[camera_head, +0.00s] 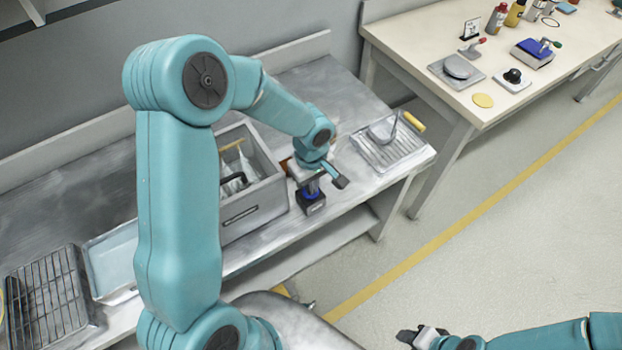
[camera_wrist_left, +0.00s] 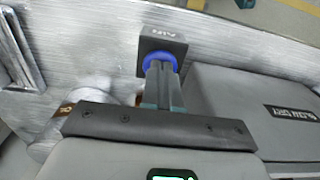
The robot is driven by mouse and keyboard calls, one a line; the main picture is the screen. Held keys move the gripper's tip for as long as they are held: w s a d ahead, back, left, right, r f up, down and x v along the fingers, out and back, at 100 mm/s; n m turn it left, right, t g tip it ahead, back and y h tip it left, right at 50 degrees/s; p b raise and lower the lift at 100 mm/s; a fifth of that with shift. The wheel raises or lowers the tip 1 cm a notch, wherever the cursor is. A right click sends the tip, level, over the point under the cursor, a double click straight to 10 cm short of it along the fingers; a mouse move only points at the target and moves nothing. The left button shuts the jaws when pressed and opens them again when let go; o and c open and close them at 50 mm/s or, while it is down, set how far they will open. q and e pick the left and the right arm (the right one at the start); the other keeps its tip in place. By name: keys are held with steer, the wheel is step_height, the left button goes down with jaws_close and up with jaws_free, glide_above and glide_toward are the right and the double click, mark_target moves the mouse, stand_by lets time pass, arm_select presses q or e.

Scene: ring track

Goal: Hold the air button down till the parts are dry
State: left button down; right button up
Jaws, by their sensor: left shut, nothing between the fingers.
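The air button is a blue button (camera_head: 311,192) on a small dark box (camera_head: 312,206) at the bench's front edge. In the left wrist view the box (camera_wrist_left: 163,42) reads AIR, and the blue button (camera_wrist_left: 160,59) lies at my fingertips. My left gripper (camera_head: 310,183) is shut and empty, its tips on or just over the button; how far the button is pressed is hidden. The grey blow-dry box (camera_head: 255,213) stands left of it, labelled BLOW DRY in the left wrist view (camera_wrist_left: 280,140). Pale and dark parts (camera_head: 236,178) lie inside. My right gripper (camera_head: 415,336) is low right, away from the bench.
A ribbed tray (camera_head: 401,154) with a round dish and a yellow-handled tool lies right of the button. A wire rack (camera_head: 45,300) and a pale blue tray (camera_head: 114,258) are at left. A second table (camera_head: 425,45) with bottles and small fixtures stands back right.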

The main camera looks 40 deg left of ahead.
arm_select(q)
steer(key=shift+s+d+f, duration=0.1)
steer(key=shift+s+f, duration=0.05)
steer(key=shift+s, duration=0.1)
stand_by(0.6)
steer(key=r+p, duration=0.2)
steer(key=r, duration=0.2)
steer(key=shift+w+r+p, duration=0.2)
steer(key=shift+p, duration=0.15)
step_height(320, 180, up, 10)
steer(key=shift+b, duration=0.45)
arm_select(e)
steer(key=shift+s+d+r, duration=0.2)
steer(key=shift+d+r, duration=0.35)
steer(key=shift+r, duration=0.25)
steer(key=shift+s, duration=0.1)
arm_select(q)
steer(key=shift+w+f, duration=0.1)
